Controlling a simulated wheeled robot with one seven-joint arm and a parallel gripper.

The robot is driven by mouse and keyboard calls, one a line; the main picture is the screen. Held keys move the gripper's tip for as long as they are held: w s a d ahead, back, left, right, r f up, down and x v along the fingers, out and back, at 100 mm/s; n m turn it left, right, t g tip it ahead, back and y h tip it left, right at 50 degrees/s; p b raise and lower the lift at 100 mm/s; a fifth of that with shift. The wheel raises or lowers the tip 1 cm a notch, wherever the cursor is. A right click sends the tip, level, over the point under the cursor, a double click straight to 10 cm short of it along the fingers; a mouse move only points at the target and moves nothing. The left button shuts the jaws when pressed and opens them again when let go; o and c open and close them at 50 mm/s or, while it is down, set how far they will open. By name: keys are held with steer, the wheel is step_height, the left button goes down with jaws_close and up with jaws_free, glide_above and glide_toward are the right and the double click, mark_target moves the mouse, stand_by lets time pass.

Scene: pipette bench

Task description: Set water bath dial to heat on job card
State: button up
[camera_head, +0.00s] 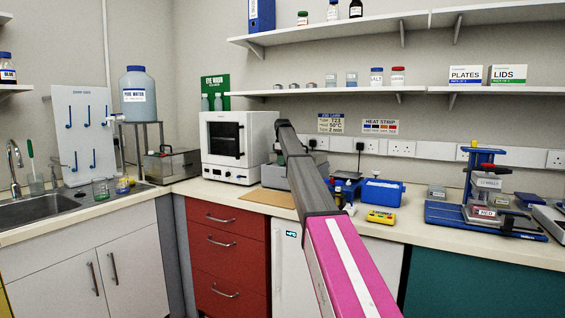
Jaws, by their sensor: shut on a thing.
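The job card (337,123) is on the back wall, and its heat line appears to read 50°C. The heat strip (380,127), with several coloured blocks, is to its right. A grey box-shaped appliance (273,177) stands on the bench below, largely covered by my arm. It may be the water bath, but no dial shows on it. A steel box (172,164) left of the white oven could also be a bath; I cannot tell which. My arm rises from the bottom right across the middle. My gripper is hidden behind it.
The white oven (236,147) stands left of my arm. A blue tub (383,192) and a yellow device (381,217) are to its right. A blue stand (482,200) is farther right. A brown board (266,198) lies at the bench front. Shelves (345,92) overhang the bench.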

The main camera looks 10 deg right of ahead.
steer(key=shift+w+m, duration=0.1)
steer(key=shift+m, duration=1.8)
steer(key=o, duration=0.9)
steer(key=shift+w+r, duration=0.1)
steer(key=shift+r, duration=0.05)
